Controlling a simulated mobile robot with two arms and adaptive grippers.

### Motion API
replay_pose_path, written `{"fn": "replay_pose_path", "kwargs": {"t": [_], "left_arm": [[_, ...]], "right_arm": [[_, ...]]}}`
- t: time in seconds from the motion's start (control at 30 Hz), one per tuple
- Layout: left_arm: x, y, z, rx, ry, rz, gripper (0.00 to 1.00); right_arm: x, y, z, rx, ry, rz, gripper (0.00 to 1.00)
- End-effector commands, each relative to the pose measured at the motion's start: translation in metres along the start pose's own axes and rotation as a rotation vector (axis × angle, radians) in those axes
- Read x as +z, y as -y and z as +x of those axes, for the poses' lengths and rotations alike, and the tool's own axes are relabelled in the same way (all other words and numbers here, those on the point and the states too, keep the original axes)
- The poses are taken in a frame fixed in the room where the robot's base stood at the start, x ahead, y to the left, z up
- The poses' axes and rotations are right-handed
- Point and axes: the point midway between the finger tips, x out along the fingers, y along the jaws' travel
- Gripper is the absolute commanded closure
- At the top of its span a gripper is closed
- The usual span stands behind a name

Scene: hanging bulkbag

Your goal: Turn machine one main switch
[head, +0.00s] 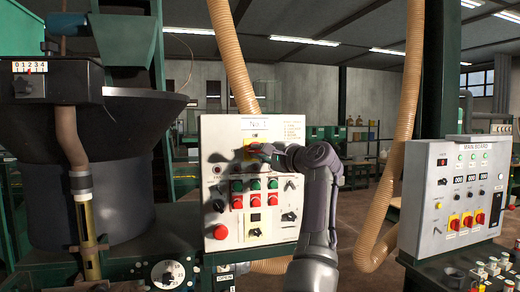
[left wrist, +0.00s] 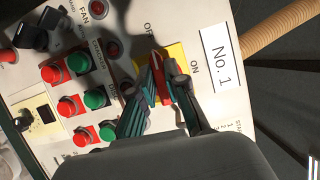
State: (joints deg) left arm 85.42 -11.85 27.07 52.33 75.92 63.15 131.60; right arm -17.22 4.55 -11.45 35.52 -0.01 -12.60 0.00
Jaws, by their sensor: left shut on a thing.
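The No. 1 control panel (head: 287,205) is a light grey box with a main switch on a yellow plate (head: 249,156) near its top. In the left wrist view the yellow plate (left wrist: 174,55) sits between the words OFF and ON, and the switch's red handle (left wrist: 156,68) stands out from it. My left gripper (head: 262,150) is at the switch, with its fingers (left wrist: 160,88) on either side of the red handle, shut on it. The fingers and wrist cover part of the switch. My right gripper is not in view.
Red and green buttons (left wrist: 78,62) and black knobs sit close to the switch. A red emergency button (head: 220,232) is lower on the panel. A main board (head: 455,190) stands at the right. A tan hose (head: 401,140) hangs between the boards.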

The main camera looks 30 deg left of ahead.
Motion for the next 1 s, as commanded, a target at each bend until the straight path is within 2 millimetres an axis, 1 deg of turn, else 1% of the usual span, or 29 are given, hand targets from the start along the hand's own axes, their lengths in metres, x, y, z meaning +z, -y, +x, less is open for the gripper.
{"fn": "replay_pose_path", "kwargs": {"t": [0.23,0.67,0.7,0.83,1.0], "left_arm": [[-0.0005,-0.0009,-0.0002,0.023,-0.001,-0.050,1.00],[-0.0005,-0.0015,0.0000,0.027,-0.001,-0.059,1.00],[-0.0005,-0.0015,-0.0001,0.027,-0.001,-0.059,0.83],[-0.0004,-0.0012,0.0000,0.026,-0.001,-0.058,0.62],[-0.0002,-0.0006,0.0000,0.025,-0.001,-0.058,0.61]], "right_arm": [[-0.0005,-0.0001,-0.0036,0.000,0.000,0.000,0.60],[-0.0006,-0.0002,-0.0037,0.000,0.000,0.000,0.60],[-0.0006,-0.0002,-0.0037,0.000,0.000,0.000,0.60],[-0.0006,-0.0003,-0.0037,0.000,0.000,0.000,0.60],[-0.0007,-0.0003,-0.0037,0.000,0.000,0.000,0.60]]}}
